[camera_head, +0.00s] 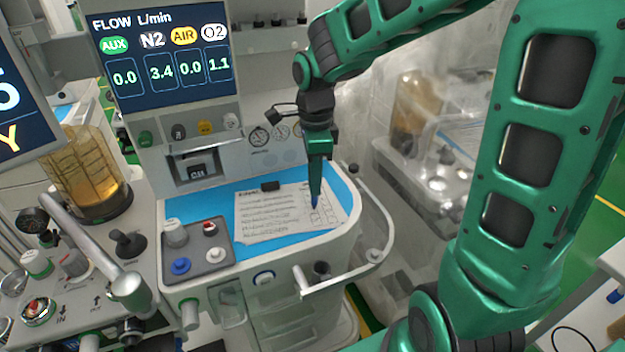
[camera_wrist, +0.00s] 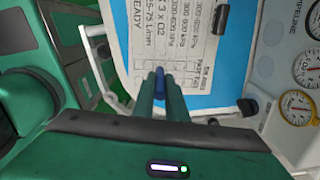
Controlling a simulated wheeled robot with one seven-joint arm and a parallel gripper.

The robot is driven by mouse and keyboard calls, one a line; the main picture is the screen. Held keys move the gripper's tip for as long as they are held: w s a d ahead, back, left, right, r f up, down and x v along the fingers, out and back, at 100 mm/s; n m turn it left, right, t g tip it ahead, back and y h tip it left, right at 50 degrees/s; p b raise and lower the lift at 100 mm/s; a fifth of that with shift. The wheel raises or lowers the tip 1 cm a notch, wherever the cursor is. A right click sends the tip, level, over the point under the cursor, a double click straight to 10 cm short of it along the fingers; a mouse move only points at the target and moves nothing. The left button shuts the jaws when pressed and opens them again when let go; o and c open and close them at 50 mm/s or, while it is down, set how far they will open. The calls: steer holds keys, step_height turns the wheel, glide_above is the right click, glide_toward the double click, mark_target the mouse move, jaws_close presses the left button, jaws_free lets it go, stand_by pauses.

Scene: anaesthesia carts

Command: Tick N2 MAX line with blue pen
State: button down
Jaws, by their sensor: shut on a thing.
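A printed checklist sheet (camera_head: 272,213) lies on the blue work surface of the cart, under a black clip (camera_head: 270,186). It has lines of text and a column of boxes at its right side. The sheet also shows in the wrist view (camera_wrist: 172,40), turned sideways, with partly legible text. My gripper (camera_head: 315,188) points down over the box column and is shut on the blue pen (camera_head: 315,204). The blue pen shows between the fingertips in the wrist view (camera_wrist: 159,78). I cannot tell whether its tip touches the paper. The fingers hide some boxes.
A flow display (camera_head: 160,55) reads AUX 0.0, N2 3.4, AIR 0.0, O2 1.1. A grey panel with knobs (camera_head: 205,258) stands left of the sheet. A white rail (camera_head: 374,220) curves around the right edge. Gauges (camera_wrist: 304,70) stand behind the surface.

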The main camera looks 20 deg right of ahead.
steer(key=shift+r, duration=3.5)
steer(key=shift+f, duration=0.1)
steer(key=shift+a+f, duration=0.2)
steer(key=shift+f, duration=1.25)
steer(key=shift+a+f, duration=0.2)
steer(key=shift+f, duration=1.2)
steer(key=shift+f, duration=0.55)
steer(key=shift+d, duration=0.45)
steer(key=shift+r, duration=3.5)
